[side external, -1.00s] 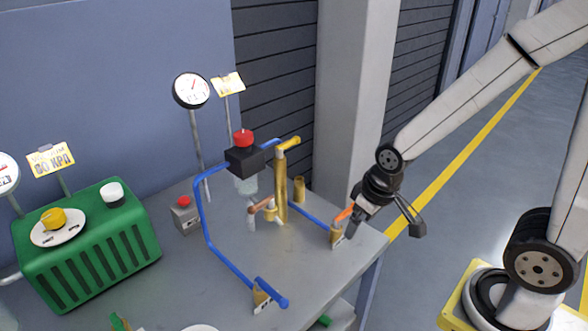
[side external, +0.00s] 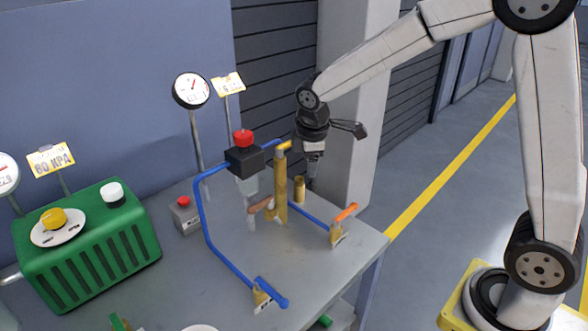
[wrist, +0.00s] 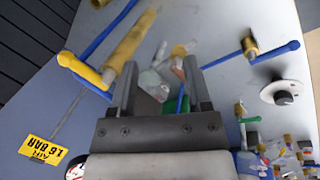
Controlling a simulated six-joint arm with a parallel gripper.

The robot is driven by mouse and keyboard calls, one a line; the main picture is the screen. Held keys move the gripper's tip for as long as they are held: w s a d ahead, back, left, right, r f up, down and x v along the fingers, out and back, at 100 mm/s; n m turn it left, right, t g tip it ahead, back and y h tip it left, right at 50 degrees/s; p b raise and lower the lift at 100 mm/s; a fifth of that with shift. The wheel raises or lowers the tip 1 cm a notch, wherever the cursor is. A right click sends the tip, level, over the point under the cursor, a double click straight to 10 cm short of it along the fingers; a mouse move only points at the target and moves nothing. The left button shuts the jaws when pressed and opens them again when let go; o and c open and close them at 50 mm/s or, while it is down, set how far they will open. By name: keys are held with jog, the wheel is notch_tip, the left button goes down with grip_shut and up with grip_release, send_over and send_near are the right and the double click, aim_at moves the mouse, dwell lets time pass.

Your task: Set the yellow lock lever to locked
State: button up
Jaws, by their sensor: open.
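The yellow lock lever (side external: 289,144) sits on top of the tall brass post (side external: 281,190), tilted up toward the right in the side view. In the wrist view the yellow lever (wrist: 82,70) lies left of my fingers, at the end of the brass post (wrist: 130,38). My gripper (side external: 312,184) hangs pointing down, just right of the post and lower than the lever. It is open, and nothing shows held between its fingers (wrist: 159,75). Any gap between gripper and post is hard to judge.
A short brass tube (side external: 299,189) stands under my gripper. An orange-handled valve (side external: 346,211) is near the right table edge. A black block with a red cap (side external: 244,160), blue pipes (side external: 204,220) and a gauge (side external: 191,90) stand left. The green box (side external: 85,245) is farther left.

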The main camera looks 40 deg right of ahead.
aim_at(289, 142)
jog(key=w+d+r+n+h, duration=0.2)
jog(key=w+r+n, duration=0.4)
jog(key=w, duration=0.4)
jog(key=shift+w+n+h, duration=0.15)
jog(key=shift+n+h, duration=0.15)
jog(key=shift+n, duration=0.3)
jog(key=shift+f, duration=0.1)
jog(key=shift+x, duration=3.85)
grip_shut()
